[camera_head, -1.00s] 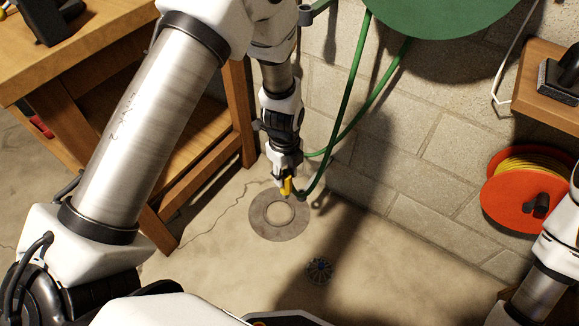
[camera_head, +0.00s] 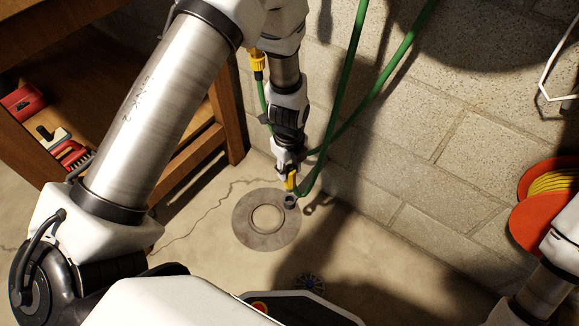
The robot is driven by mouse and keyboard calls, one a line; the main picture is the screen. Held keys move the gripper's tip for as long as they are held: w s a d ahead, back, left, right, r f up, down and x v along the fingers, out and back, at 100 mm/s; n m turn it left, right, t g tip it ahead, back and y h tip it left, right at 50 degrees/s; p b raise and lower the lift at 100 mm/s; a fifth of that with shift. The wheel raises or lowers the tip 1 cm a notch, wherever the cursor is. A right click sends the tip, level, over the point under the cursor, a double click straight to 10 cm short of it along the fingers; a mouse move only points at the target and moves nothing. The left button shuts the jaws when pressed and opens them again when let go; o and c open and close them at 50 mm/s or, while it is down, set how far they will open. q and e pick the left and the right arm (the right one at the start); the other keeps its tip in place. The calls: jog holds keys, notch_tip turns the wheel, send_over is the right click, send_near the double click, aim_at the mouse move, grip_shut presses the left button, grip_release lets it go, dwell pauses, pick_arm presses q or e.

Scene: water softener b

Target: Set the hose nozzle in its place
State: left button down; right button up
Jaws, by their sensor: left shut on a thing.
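My left gripper (camera_head: 289,174) reaches down along the wall and is shut on the yellow hose nozzle (camera_head: 291,182). A green hose (camera_head: 318,165) runs down to the gripper and nozzle area. A small dark cylinder (camera_head: 290,202) shows just below the nozzle; I cannot tell whether it is part of it. A round grey plate (camera_head: 249,236) with a raised ring lies flat on the floor, just left of and below the nozzle in the picture. My right arm shows at the right edge, but its gripper is out of view.
A wooden workbench (camera_head: 235,135) stands at left with red tools (camera_head: 24,99) on its lower shelf. A block wall (camera_head: 430,190) closes the back. An orange cable reel (camera_head: 540,222) is at right. A yellow fitting (camera_head: 257,62) hangs behind my left arm.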

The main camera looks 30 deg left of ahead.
pick_arm(q)
jog(key=shift+r+p, duration=0.1)
jog(key=shift+p, duration=0.3)
notch_tip(320, 180, down, 4)
jog(key=b, duration=0.2)
jog(key=shift+b, duration=0.35)
jog(key=shift+f, duration=0.45)
jog(key=shift+r, duration=0.1)
